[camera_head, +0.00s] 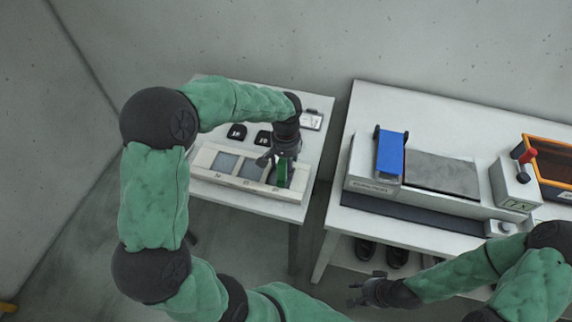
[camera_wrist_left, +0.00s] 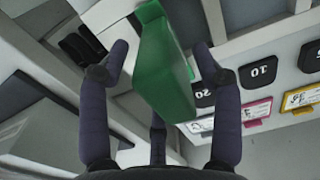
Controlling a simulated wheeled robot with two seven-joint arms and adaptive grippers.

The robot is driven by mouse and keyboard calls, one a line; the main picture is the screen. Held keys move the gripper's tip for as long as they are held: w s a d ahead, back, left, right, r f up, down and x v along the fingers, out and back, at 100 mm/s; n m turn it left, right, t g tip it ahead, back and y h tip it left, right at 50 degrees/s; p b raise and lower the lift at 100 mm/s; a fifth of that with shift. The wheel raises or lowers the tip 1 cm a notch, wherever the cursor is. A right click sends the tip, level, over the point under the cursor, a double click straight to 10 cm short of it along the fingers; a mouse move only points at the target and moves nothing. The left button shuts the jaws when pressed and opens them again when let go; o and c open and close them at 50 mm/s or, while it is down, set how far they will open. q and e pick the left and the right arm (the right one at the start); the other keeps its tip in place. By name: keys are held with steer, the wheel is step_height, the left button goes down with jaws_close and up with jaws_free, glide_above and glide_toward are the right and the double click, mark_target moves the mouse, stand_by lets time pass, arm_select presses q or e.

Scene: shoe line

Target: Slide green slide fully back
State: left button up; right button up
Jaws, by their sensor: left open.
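The green slide (camera_head: 282,173) is an upright green block in the right-hand slot of a pale tray unit (camera_head: 210,157) on the left table. My left gripper (camera_head: 279,165) is over it from above. In the left wrist view the green slide (camera_wrist_left: 163,62) stands between the two open fingers of my left gripper (camera_wrist_left: 160,62), with gaps showing on both sides. The slide's lower part is partly hidden by the gripper in the head view. My right gripper (camera_head: 362,290) hangs low at the front of the right table, and its fingers are too small to judge.
Black numbered pads (camera_head: 237,131) lie behind the tray unit, with a small framed card (camera_head: 311,120) at the back right. The right table carries a machine with a blue block (camera_head: 390,153), a red-knobbed box (camera_head: 514,182) and an orange-rimmed crate (camera_head: 548,142). Shoes sit beneath.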

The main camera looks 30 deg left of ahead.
arm_select(q)
steer(key=shift+f, duration=0.15)
jaws_close()
steer(key=s+a+p, duration=0.1)
steer(key=s+a, duration=0.1)
steer(key=a, duration=0.7)
steer(key=s+a+p, duration=0.2)
steer(key=a, duration=0.8)
steer(key=s+a+p, duration=0.2)
steer(key=s+a, duration=0.1)
steer(key=a, duration=0.6)
steer(key=shift+a, duration=0.35)
steer(key=shift+c, duration=0.6)
jaws_free()
steer(key=shift+o, duration=0.6)
steer(key=shift+a, duration=0.15)
